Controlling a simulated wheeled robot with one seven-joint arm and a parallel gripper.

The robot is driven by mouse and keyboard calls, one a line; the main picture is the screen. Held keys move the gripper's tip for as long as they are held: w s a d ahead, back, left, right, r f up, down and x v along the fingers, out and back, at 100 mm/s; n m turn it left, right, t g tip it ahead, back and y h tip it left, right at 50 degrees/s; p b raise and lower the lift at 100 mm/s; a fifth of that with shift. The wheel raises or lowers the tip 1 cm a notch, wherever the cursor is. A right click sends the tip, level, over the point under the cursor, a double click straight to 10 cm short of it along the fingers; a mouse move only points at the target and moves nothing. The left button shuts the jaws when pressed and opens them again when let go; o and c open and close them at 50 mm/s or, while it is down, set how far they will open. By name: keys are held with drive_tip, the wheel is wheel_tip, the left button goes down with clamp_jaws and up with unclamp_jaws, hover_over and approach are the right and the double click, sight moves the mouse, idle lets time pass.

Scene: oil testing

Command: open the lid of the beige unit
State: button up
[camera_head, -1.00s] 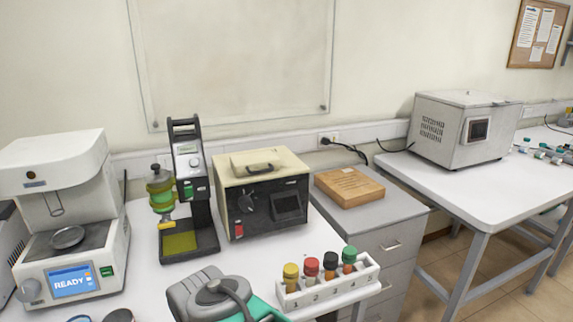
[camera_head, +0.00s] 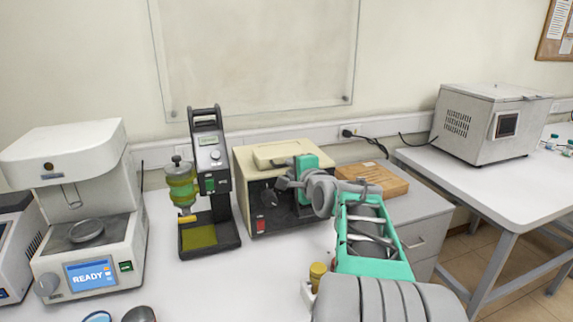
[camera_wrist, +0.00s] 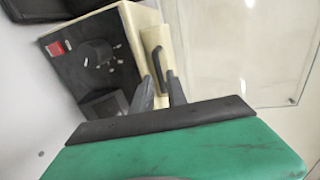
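The beige unit (camera_head: 243,160) stands on the white table, with a beige top and a black front. Its lid (camera_head: 272,150) is shut and carries a handle, partly hidden by my arm in the head view. The wrist view shows the lid (camera_wrist: 155,38) and its dark handle (camera_wrist: 158,62) beyond my fingertips. The red switch (camera_wrist: 55,49) and a black knob (camera_wrist: 97,52) show on the front.
A tall dark instrument (camera_head: 213,160) stands close to the unit's left. A white machine (camera_head: 125,215) is further left. A wooden box (camera_head: 388,178) sits on the drawer cabinet at right. A yellow-capped vial (camera_head: 317,270) shows beside my arm, which hides most of its rack.

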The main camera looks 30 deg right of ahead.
sight(281, 159)
drive_tip(key=x, duration=0.4)
drive_tip(key=shift+w+p, duration=0.25)
drive_tip(key=shift+p, duration=0.1)
drive_tip(key=shift+c, duration=0.5)
clamp_jaws()
drive_tip(key=shift+f, duration=0.1)
idle(0.4)
